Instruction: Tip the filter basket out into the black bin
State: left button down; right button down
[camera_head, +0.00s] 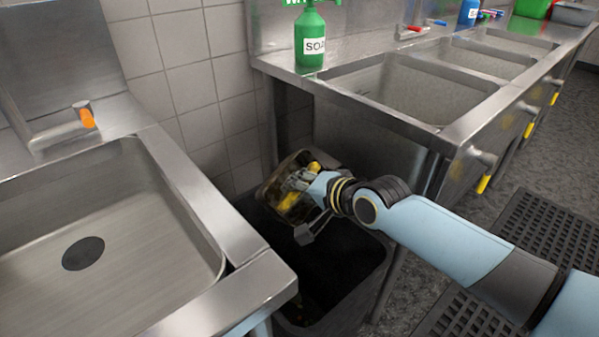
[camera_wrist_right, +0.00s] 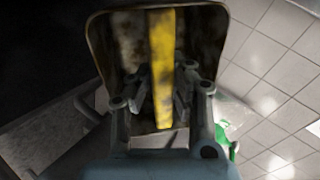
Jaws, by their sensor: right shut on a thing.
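The filter basket (camera_head: 273,190) is a dark, brown-stained box with a yellow strip or handle. It hangs tilted in the gap between the two sinks, above the back part of the black bin (camera_head: 345,262). My right gripper (camera_head: 301,184) is shut on it. In the right wrist view the basket (camera_wrist_right: 205,38) fills the upper middle, with the yellow strip between the fingers of my right gripper (camera_wrist_right: 162,95). The bin stands open below, its inside dark, with some small bits low inside. What the basket holds is unclear. My left gripper is out of view.
A steel sink (camera_head: 120,220) with an orange-tipped tap (camera_head: 86,117) stands left of the bin. A steel sink counter (camera_head: 400,128) with a green soap bottle (camera_head: 311,40) stands right of it. A tiled wall is behind. Black floor mats (camera_head: 545,225) lie at right.

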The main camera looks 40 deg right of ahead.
jog(key=g+p, duration=0.2)
jog(key=p, duration=0.1)
jog(key=w+r+g+p, duration=0.1)
jog(key=g+p, duration=0.1)
jog(key=p, duration=0.1)
jog(key=r+g+p, duration=0.1)
jog(key=g+p, duration=0.2)
jog(key=shift+w, duration=0.3)
jog(key=shift+w+a+g+h+p, duration=0.15)
jog(key=shift+g+h+p, duration=0.15)
jog(key=shift+g+p, duration=0.3)
jog(key=shift+w+f+g, duration=0.1)
jog(key=shift+f+g, duration=0.1)
jog(key=shift+g, duration=0.5)
jog(key=shift+w+f+g+b, duration=0.15)
jog(key=shift+f+g+b, duration=0.2)
jog(key=shift+g+b, duration=0.45)
jog(key=shift+r+g, duration=0.1)
jog(key=shift+g, duration=0.4)
